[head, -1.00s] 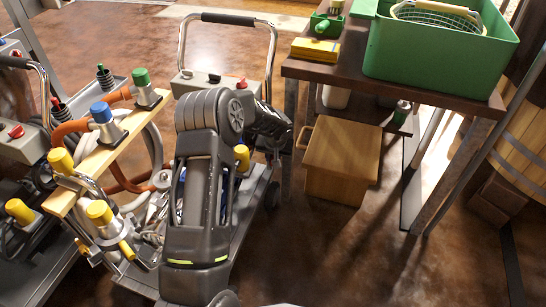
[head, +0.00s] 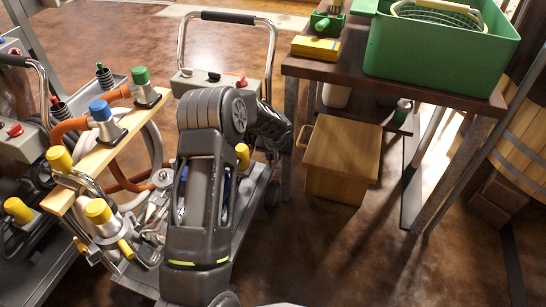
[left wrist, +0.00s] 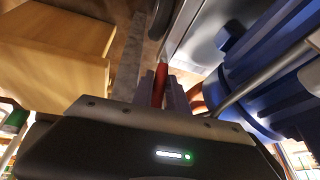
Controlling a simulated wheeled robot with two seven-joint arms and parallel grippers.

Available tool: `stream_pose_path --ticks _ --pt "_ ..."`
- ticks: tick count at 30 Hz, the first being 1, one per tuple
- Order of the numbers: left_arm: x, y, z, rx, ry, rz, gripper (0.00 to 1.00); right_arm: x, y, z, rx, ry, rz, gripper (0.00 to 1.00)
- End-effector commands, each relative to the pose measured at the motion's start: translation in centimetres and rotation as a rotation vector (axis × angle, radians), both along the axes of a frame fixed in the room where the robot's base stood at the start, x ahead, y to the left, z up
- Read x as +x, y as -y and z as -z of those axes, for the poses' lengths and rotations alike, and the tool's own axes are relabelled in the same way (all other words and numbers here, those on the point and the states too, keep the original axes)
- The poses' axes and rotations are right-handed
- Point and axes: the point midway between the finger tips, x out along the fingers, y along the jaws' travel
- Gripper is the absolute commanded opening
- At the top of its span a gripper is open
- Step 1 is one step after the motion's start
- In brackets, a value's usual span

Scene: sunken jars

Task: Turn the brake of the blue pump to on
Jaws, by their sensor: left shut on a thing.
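The blue pump (left wrist: 262,65) shows in the left wrist view as a blue ribbed body on the right, beside grey metal. In the head view my arm covers most of it. A red lever (left wrist: 159,84), apparently the brake, stands between the fingers of my left gripper (left wrist: 163,92), which is shut on it. In the head view my left gripper (head: 273,128) is a dark shape at the right end of my arm, low beside the cart; its fingertips and the lever are hidden there. My right gripper is in neither view.
A cart with a chrome handle and grey control box (head: 208,82) stands behind my arm. Yellow, blue and green capped fittings (head: 100,112) crowd the left. A wooden box (head: 342,158) sits on the floor under a table holding a green crate (head: 435,62). Open floor lies at lower right.

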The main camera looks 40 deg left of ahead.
Motion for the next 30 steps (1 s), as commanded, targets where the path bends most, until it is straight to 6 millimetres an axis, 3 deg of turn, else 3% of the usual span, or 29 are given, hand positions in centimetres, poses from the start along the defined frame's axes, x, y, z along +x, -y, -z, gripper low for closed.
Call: stream_pose_path --ticks 9,10,13,23,30 --pt "0.2 -0.1 0.1 0.006 0.024 0.001 0.0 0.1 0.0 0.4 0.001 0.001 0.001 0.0" --pt "0.2 -0.1 0.1 0.006 0.024 0.0 0.2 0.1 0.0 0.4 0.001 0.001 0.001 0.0" --pt "0.2 -0.1 0.1 0.006 0.024 0.001 0.28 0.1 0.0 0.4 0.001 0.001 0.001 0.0" --pt "0.1 0.0 -0.3 0.007 0.022 0.001 0.28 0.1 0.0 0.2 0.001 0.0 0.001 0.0" --pt "-0.8 0.9 -3.2 0.006 0.024 0.002 0.28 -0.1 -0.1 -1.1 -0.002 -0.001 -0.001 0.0"
